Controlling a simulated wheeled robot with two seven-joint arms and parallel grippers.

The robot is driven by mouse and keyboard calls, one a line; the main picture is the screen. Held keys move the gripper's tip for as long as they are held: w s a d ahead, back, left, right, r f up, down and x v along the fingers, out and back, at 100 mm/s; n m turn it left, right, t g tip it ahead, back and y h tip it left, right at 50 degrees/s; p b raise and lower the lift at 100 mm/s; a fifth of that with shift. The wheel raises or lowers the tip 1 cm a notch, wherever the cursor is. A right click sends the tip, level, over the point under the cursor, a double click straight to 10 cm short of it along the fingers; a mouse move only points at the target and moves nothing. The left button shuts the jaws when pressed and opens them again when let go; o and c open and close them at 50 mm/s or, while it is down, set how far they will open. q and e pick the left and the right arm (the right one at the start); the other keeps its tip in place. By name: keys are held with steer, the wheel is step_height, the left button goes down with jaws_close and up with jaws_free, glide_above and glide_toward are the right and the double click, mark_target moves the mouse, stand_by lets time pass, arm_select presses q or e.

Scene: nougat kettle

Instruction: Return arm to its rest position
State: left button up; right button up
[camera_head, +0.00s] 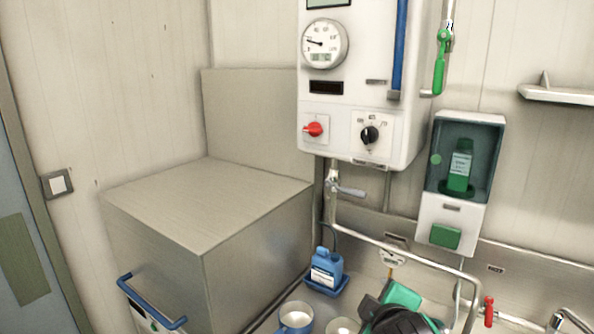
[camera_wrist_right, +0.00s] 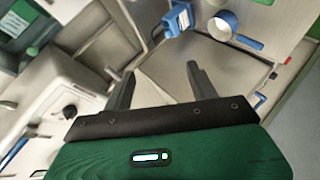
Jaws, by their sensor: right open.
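My right arm shows in the head view as a green and black part at the bottom edge, right of the middle. In the right wrist view my right gripper (camera_wrist_right: 161,82) has its two dark fingers spread wide. Nothing is between the fingers; a flat grey metal surface shows beyond them. In the head view its fingertips cannot be made out. My left gripper and left arm are in neither view.
A large metal box (camera_head: 205,220) stands at the left. A white control unit (camera_head: 350,90) hangs on the wall, with a dispenser (camera_head: 439,222) to its right. A blue bottle (camera_head: 326,268), a blue mug (camera_head: 295,319) and a bent pipe (camera_head: 410,255) are near my right arm.

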steer(key=s+d+f+m+g, duration=0.25)
steer(key=s+f, duration=0.25)
steer(key=f, duration=0.4)
steer(key=s+d+f+m+g, duration=0.25)
steer(key=s+f, duration=0.25)
steer(key=f, duration=0.5)
steer(key=s+d+f+m+g+y, duration=0.1)
steer(key=s+d+f+m+g, duration=0.1)
steer(key=s+f, duration=0.5)
steer(key=s+d+f+m+g, duration=0.1)
steer(key=s+f+m+g, duration=0.15)
steer(key=s+f, duration=0.45)
step_height(320, 180, down, 32)
steer(key=s+r+b, duration=0.1)
steer(key=s+b, duration=0.1)
steer(key=b, duration=0.1)
steer(key=s+d+f+g+b, duration=0.1)
steer(key=s+d+f+b, duration=0.1)
steer(key=s+f, duration=1.7)
step_height(320, 180, down, 3)
steer(key=shift+d+f+g+b, duration=0.15)
steer(key=shift+d+g+b, duration=0.25)
steer(key=shift+d, duration=0.45)
